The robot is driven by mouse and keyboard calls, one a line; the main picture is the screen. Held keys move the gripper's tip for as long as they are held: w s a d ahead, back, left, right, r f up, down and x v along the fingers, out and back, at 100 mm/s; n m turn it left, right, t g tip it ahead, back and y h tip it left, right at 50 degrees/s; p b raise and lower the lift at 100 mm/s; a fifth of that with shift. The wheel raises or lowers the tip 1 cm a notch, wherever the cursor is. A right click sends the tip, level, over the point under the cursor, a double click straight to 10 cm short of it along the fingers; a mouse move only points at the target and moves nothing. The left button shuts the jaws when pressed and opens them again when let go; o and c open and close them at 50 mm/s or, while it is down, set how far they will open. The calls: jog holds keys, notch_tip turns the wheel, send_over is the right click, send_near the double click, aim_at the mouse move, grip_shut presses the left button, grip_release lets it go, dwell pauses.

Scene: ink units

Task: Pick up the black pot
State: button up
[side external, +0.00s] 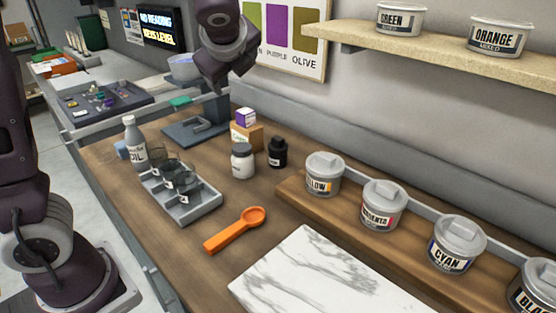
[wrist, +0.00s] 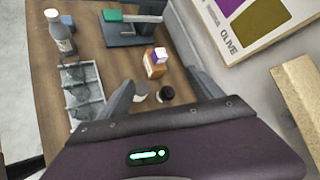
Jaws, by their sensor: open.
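A grey-lidded tub whose label begins "BLA" (side external: 535,288) stands at the lower right of the side view, cut off by the frame edge. A small black jar (side external: 277,153) stands on the wooden bench near a white jar (side external: 242,160); it also shows in the wrist view (wrist: 166,93). My gripper (wrist: 163,82) is open, with its two fingers apart and nothing held between them. In the side view my gripper (side external: 222,82) is high above the back of the bench, well away from the labelled tub. The labelled tub is not visible in the wrist view.
Tubs labelled yellow (side external: 324,175), magenta (side external: 381,206) and cyan (side external: 456,246) stand on a raised wooden ledge. A grey rack (side external: 205,204), an oil bottle (side external: 134,143), an orange scoop (side external: 235,230) and a marble slab (side external: 320,285) occupy the bench. A shelf (side external: 430,45) overhangs at right.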

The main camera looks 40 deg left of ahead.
aim_at(278, 154)
jog(key=w+d+f+m+t+y, duration=0.1)
jog(key=w+m+t, duration=0.1)
jog(key=w+m, duration=0.35)
jog(key=w+d+f+m+t, duration=0.1)
jog(key=w+d+f+m, duration=0.1)
jog(key=w+m, duration=0.35)
jog(key=f, duration=0.7)
jog(key=f+n, duration=0.1)
jog(key=f, duration=0.7)
jog(key=w+f+n, duration=0.1)
jog(key=f, duration=0.6)
jog(key=shift+a+f, duration=0.3)
jog(key=shift+a, duration=0.1)
jog(key=shift+y, duration=0.3)
jog(key=x, duration=0.7)
jog(key=shift+s+a+f, duration=0.1)
jog(key=shift+s+a, duration=0.1)
jog(key=shift+s, duration=0.15)
grip_shut()
